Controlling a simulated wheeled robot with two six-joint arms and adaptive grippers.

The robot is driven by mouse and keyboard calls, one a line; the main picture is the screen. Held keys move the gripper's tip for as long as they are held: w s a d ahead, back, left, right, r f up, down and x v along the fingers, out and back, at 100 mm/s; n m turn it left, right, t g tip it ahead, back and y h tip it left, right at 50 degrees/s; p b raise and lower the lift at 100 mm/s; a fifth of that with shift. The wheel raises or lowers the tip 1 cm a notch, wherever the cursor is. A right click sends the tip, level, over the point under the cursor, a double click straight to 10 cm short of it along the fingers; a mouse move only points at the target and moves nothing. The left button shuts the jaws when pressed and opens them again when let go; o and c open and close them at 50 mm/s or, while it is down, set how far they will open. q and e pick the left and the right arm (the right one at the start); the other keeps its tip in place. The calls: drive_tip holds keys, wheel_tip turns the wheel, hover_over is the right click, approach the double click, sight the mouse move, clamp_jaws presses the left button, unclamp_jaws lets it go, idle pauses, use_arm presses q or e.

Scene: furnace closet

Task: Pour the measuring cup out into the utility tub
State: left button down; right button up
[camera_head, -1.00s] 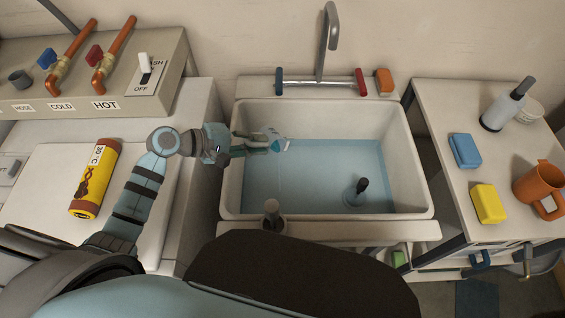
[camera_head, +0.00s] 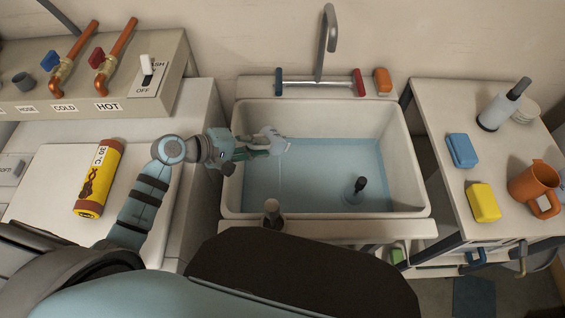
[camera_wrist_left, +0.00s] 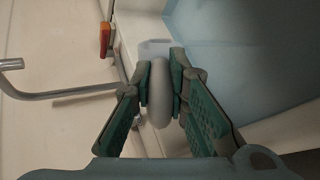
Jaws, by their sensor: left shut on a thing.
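My left gripper (camera_head: 257,147) reaches in over the left side of the utility tub (camera_head: 418,180), a white basin with pale blue water in it. It is shut on the measuring cup (camera_head: 277,140), a small pale translucent vessel. In the left wrist view, the fingers (camera_wrist_left: 160,88) pinch the cup's rounded grey handle, and part of the cup (camera_wrist_left: 155,48) shows beyond them. The cup is above the water inside the tub's outline. It looks tilted, but the fingers hide much of it, and I cannot tell its contents. My right gripper is not in view.
A faucet (camera_head: 328,45) rises behind the tub. A grey cylindrical thing (camera_head: 272,210) is at the front rim. The right table holds blue (camera_head: 462,151) and yellow (camera_head: 483,203) blocks and an orange mug (camera_head: 533,186).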

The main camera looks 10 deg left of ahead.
use_arm(q)
drive_tip(key=shift+s, duration=0.1)
drive_tip(key=shift+d, duration=0.15)
drive_tip(key=shift+s+r+m+t+p, duration=0.15)
drive_tip(key=shift+m+t+p, duration=0.15)
drive_tip(key=shift+p, duration=0.1)
drive_tip(key=shift+y, duration=0.3)
